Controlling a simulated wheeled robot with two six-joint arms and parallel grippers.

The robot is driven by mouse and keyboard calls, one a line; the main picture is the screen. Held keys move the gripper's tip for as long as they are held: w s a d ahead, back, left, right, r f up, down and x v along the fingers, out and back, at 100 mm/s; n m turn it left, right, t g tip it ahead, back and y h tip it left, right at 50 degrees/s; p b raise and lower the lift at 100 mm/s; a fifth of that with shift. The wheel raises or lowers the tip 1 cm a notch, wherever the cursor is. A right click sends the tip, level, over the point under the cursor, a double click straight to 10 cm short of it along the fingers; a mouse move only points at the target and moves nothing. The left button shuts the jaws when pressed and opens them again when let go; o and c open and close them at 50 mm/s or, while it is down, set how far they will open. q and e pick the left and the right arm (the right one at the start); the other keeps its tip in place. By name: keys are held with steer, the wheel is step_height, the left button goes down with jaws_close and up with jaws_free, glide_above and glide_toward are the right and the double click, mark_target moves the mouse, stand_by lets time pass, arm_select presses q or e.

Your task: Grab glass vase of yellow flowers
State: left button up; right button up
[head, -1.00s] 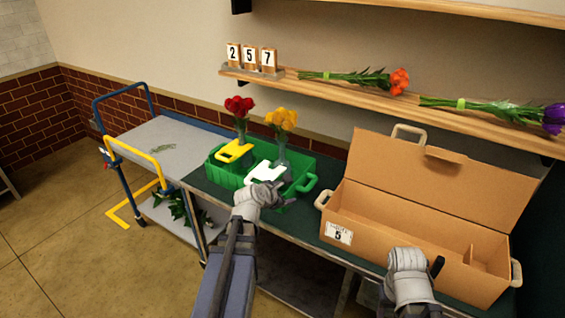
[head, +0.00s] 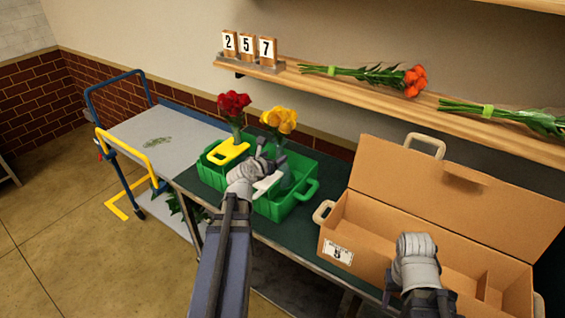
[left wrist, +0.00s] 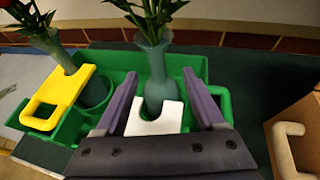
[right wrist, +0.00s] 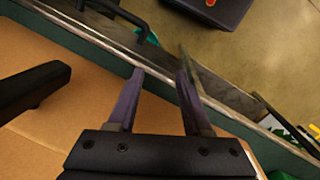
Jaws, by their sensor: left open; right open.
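The glass vase (left wrist: 157,75) holds the yellow flowers (head: 279,120) and stands upright in the right part of the green crate (head: 306,188). A white notched plate (left wrist: 155,121) sits in front of its base. My left gripper (head: 270,160) is open just in front of the vase; in the left wrist view its fingers (left wrist: 158,90) point at the vase, one to either side, not closed on it. A second vase (left wrist: 66,62) with red flowers (head: 234,103) stands to the left behind a yellow plate (left wrist: 62,98). My right gripper (right wrist: 158,75) is open and empty at the cardboard box.
The open cardboard box (head: 338,232) with label 5 stands right of the crate. Left is a cart (head: 150,140) with a yellow handle. A shelf (head: 350,104) behind holds number blocks (head: 248,46) and wrapped bouquets. A strip of green table separates crate and box.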

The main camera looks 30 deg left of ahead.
mark_target(278, 153)
arm_select(q)
steer(key=shift+w+a+f, duration=0.1)
steer(key=shift+w+f, duration=0.05)
steer(key=shift+w, duration=0.2)
steer(key=shift+b+x, duration=0.5)
steer(key=shift+x, duration=0.45)
steer(key=x, duration=0.1)
steer(key=b+x, duration=0.1)
steer(key=x, duration=0.2)
steer(key=shift+w+a+b, duration=0.15)
steer(key=shift+a+b, duration=0.15)
steer(key=shift+b, duration=0.1)
steer(key=shift+w+f, duration=0.15)
steer(key=shift+w, duration=0.2)
steer(key=shift+s, duration=0.1)
steer(key=shift+c, duration=0.2)
jaws_close()
